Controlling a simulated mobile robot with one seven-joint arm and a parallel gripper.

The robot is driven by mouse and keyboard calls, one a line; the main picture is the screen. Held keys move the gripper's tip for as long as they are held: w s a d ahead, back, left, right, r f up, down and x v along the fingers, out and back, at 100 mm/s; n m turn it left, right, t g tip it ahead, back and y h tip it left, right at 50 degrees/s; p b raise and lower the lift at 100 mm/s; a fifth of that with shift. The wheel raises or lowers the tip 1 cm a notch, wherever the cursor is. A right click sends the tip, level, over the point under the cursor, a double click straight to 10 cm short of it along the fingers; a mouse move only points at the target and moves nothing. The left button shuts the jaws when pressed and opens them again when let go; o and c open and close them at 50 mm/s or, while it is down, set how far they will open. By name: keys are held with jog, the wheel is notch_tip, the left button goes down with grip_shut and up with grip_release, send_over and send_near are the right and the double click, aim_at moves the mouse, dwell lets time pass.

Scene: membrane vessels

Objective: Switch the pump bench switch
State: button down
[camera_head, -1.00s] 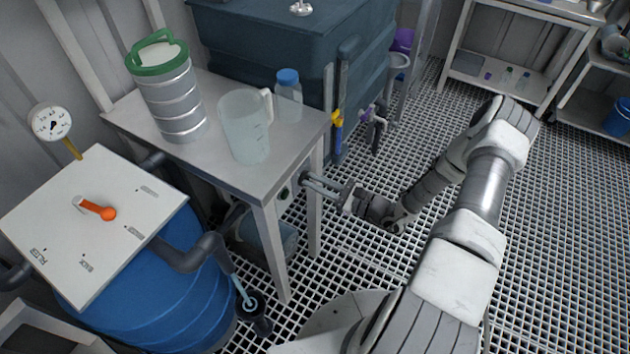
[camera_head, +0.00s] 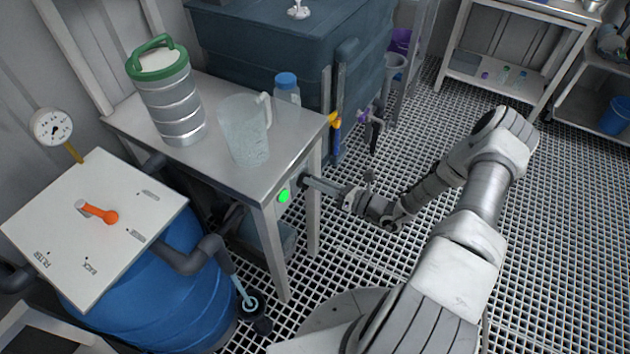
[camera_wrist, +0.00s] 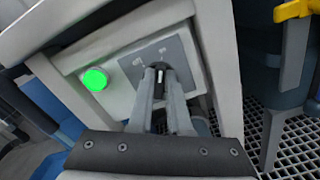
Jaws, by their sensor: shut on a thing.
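The pump bench (camera_head: 205,165) is a metal table left of centre in the head view. Its side panel carries a round lamp (camera_head: 284,196), lit green, which also shows in the wrist view (camera_wrist: 95,79). To the right of the lamp, a grey plate (camera_wrist: 184,58) bears the switch (camera_wrist: 159,87), a dark knob with a white line, partly hidden by my fingers. My gripper (camera_head: 306,181) reaches the panel from the right. In the wrist view its fingers (camera_wrist: 160,73) are shut on the switch knob, one on each side.
A clear jug (camera_head: 246,135) with bubbly contents, a green-lidded metal vessel (camera_head: 170,95) and a blue-capped bottle (camera_head: 287,88) stand on the bench. A blue drum (camera_head: 185,275) with an orange-handled valve (camera_head: 98,212) is at left. The grid floor at right is open.

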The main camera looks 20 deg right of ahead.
jog(key=shift+m, duration=0.3)
jog(key=c, duration=0.9)
grip_release()
jog(key=shift+o, duration=0.2)
jog(key=shift+d, duration=0.1)
jog(key=p+v, duration=0.1)
jog(key=v, duration=1.6)
jog(key=shift+s, duration=0.2)
jog(key=shift+d+r, duration=0.1)
